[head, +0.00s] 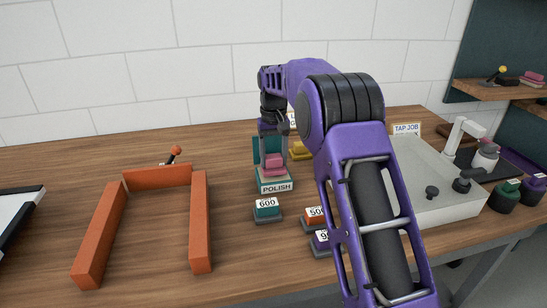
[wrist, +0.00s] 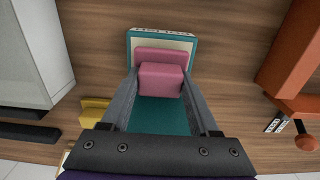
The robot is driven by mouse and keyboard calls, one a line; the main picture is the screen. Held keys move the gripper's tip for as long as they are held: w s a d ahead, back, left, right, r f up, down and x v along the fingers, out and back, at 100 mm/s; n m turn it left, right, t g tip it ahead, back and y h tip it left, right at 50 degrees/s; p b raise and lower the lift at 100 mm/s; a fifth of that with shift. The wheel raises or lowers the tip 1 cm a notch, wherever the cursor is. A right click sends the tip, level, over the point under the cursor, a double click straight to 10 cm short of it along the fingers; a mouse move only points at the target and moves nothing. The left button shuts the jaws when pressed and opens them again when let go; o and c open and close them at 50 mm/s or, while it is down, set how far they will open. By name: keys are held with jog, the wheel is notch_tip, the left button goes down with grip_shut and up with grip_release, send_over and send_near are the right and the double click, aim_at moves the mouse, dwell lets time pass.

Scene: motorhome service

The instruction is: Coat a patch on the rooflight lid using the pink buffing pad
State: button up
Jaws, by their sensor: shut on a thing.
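The pink buffing pad (head: 274,164) sits at the teal stand (head: 275,187) labelled POLISH, near the middle of the bench. In the wrist view the pad (wrist: 160,77) has a raised block grip on a wider base. My gripper (wrist: 160,84) is shut on that grip, one finger on each side. In the head view my gripper (head: 273,145) comes down from above, its fingertips hard to make out. A pale panel with a dark edge (head: 18,215), cut off at the far left, may be the rooflight lid; I cannot tell for sure.
An orange U-shaped frame (head: 200,225) stands on the left of the bench. Labelled blocks, including 600 (head: 267,210) and 500 (head: 315,218), lie in front of the stand. A yellow block (head: 300,150) is behind. A grey-white sink unit (head: 430,180) is at right.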

aim_at(274, 156)
jog(key=shift+f, duration=0.65)
dwell(2.1)
notch_tip(274, 156, up, 5)
jog(key=p, duration=0.5)
jog(key=shift+r, duration=1.1)
jog(key=shift+s, duration=0.1)
